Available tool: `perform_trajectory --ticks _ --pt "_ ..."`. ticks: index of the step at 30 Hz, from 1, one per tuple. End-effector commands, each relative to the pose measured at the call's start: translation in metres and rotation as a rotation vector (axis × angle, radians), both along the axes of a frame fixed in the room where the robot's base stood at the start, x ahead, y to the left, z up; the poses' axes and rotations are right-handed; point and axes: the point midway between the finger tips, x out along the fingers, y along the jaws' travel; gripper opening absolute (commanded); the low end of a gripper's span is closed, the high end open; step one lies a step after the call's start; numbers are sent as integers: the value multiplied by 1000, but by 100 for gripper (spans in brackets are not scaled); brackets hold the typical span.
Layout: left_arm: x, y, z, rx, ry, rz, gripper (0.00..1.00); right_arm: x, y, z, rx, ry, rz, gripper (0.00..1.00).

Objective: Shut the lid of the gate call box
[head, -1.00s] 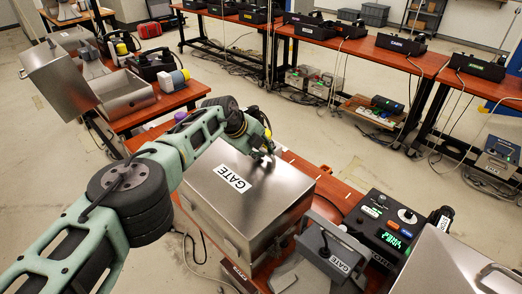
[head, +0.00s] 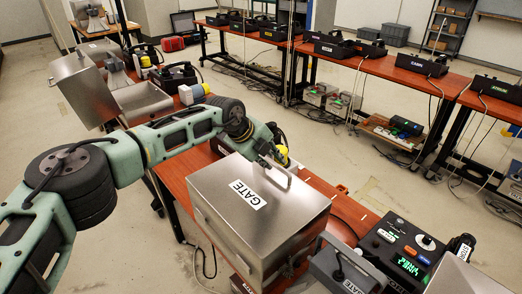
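The gate call box (head: 316,222) is a brushed-metal box on the red-brown table, with a white GATE label (head: 249,195) on its lid (head: 225,188). The lid lies down flat over the box, and I see no clear gap along its visible edges. A bar handle (head: 287,177) stands at the lid's far edge. My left gripper (head: 274,153) is at that far edge, just behind or beside the handle. Its fingers are small, dark and partly hidden, so I cannot tell whether they touch the handle or are open. My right gripper is not in view.
A grey GATE handset unit (head: 340,270) and a black console with green digits (head: 402,250) stand close to the box's right. Another metal box with a raised lid (head: 82,88) stands at the left. Tables with black phones (head: 400,68) line the back.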

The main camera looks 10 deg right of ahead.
Motion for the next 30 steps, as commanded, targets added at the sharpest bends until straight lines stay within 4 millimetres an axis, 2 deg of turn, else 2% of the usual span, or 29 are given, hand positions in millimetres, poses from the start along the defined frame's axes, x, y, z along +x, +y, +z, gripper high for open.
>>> perform_trajectory --ticks 3,9,23,26,29,30 --pt "-6 11 18 2 -2 -1 18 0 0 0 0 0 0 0" --pt "-14 22 38 0 -1 1 18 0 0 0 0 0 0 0" --pt "-18 25 44 -1 1 -1 18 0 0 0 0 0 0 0" --pt "-26 13 39 -35 11 -23 18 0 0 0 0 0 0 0" --pt "-50 -21 28 -140 40 -81 18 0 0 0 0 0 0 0" --pt "-65 -40 25 -210 55 -114 18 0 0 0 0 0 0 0"
